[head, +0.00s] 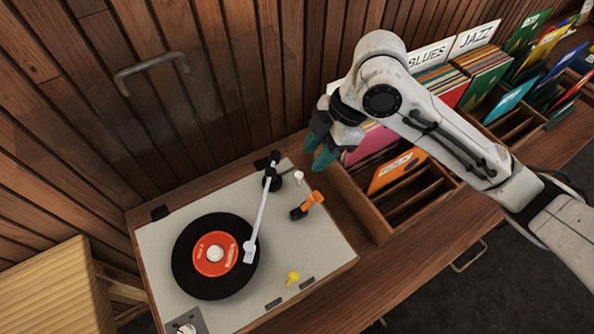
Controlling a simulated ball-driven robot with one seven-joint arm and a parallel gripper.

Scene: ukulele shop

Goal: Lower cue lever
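A record player (330,238) with a pale grey top stands on the wooden counter. An orange lever (312,199) on a black base sits at its right side and looks like the cue lever; it points toward the upper right. The white tonearm (262,212) reaches over the black record (197,283), its head near the orange-red label. Whether the stylus touches the record cannot be told. My gripper (317,152), with teal fingers, hangs above and behind the orange lever, apart from it. Its fingers look parted, with nothing between them.
A white knob (298,178) stands behind the lever, and a yellow knob (292,278) sits near the front. A clear lid with a handle (150,66) rises behind. Wooden record bins (379,226) adjoin on the right. A wooden stool or box (50,290) is at left.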

